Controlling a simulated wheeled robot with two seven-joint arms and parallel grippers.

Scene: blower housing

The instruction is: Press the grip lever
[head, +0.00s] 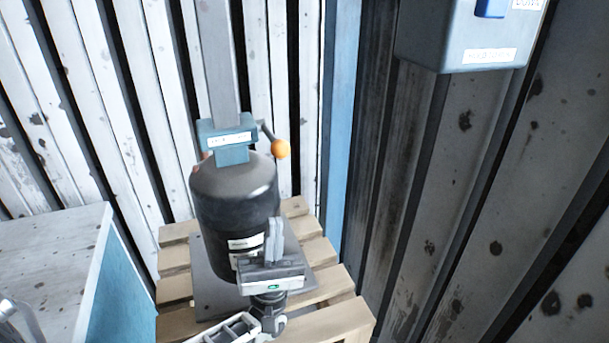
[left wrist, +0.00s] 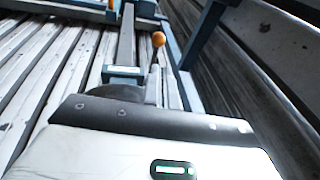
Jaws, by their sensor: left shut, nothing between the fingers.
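The grip lever is a short dark arm with an orange ball knob (head: 281,149). It sticks out to the right from a teal, labelled clamp block (head: 228,141) on top of a black cylindrical housing (head: 228,208). My left gripper (head: 275,226) is in front of the housing, lower than the knob, with its fingers pointing up. The fingers are together and empty, and hide part of the housing's right side. The left wrist view shows the knob (left wrist: 158,39) beyond the fingertips, with a visible gap, and the teal block (left wrist: 122,74) to the left. My right gripper is not seen.
The housing stands on a grey plate on a wooden pallet (head: 338,314). A grey column (head: 217,65) rises above the block. A white-topped bench (head: 50,255) is at left. A grey box (head: 465,40) hangs on the right wall. The space right of the knob looks free.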

